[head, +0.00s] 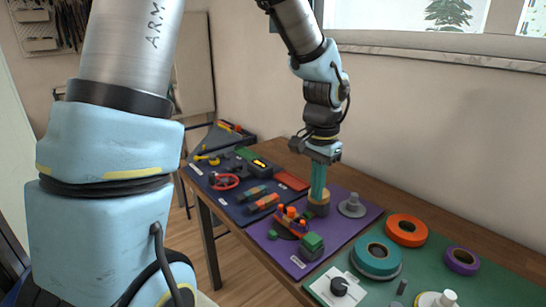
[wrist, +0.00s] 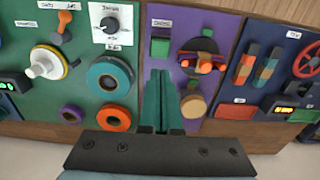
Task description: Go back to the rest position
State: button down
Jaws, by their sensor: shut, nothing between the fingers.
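My gripper (head: 318,192) has long teal fingers and points down over the purple board (head: 345,228). Its fingers are shut with nothing between them. They also show in the wrist view (wrist: 160,78), side by side over the purple board (wrist: 222,35). An orange-pegged fixture (head: 291,218) and a green block (head: 313,242) stand on the same board.
A grey stepped knob (head: 352,206) stands right of my fingers. The green board holds an orange ring (head: 406,230), a teal ring (head: 376,258) and a purple ring (head: 462,261). A dark board with a red wheel (head: 224,182) lies left. The wall (head: 420,120) rises behind the table.

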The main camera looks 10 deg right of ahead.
jog(key=a+n+t, duration=0.1)
jog(key=a+n, duration=0.9)
jog(key=a, duration=1.6)
jog(key=shift+w+a+n+t, duration=0.2)
jog(key=shift+w+n+t, duration=0.1)
jog(key=shift+n, duration=0.1)
